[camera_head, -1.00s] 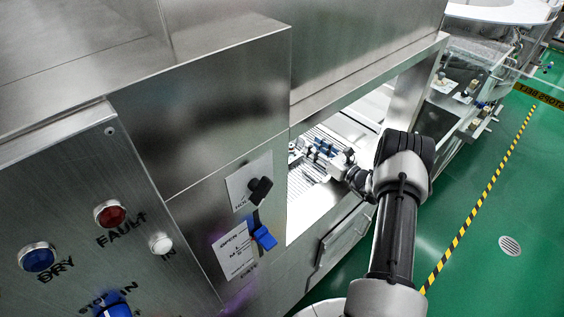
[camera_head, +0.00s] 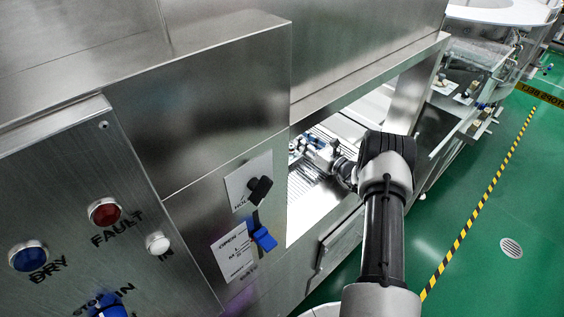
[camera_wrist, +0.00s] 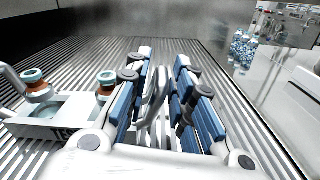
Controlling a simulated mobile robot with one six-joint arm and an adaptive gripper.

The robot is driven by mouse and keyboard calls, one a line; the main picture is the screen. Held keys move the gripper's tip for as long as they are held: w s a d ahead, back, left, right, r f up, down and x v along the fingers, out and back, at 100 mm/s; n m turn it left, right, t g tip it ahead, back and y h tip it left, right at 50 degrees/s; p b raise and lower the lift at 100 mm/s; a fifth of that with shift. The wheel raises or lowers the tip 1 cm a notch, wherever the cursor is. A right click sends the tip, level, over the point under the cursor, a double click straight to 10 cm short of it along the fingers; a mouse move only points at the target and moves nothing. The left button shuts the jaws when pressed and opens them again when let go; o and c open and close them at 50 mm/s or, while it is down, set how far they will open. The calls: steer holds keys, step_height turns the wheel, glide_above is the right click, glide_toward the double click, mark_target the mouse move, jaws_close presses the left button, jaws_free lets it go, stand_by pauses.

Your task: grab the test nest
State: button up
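The test nest (camera_wrist: 58,128) is a white holder with a pale teal recess and vials with teal tops and orange-brown bands. My gripper (camera_wrist: 165,58) has blue-padded fingers spread apart. A pale grey curved upright piece (camera_wrist: 154,92) shows between them; I cannot tell whether it belongs to the nest. In the head view my gripper (camera_head: 318,148) is inside the washer opening, and the nest is too small there to make out.
The washer's metal frame (camera_head: 408,90) borders the opening on the right. A panel with a black knob and blue switch (camera_head: 264,239) stands at its left. The ribbed floor (camera_wrist: 235,80) has free room ahead. Clear bluish items (camera_wrist: 243,48) stand beyond at the right.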

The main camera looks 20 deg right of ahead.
jaws_close()
steer(key=shift+r, duration=0.15)
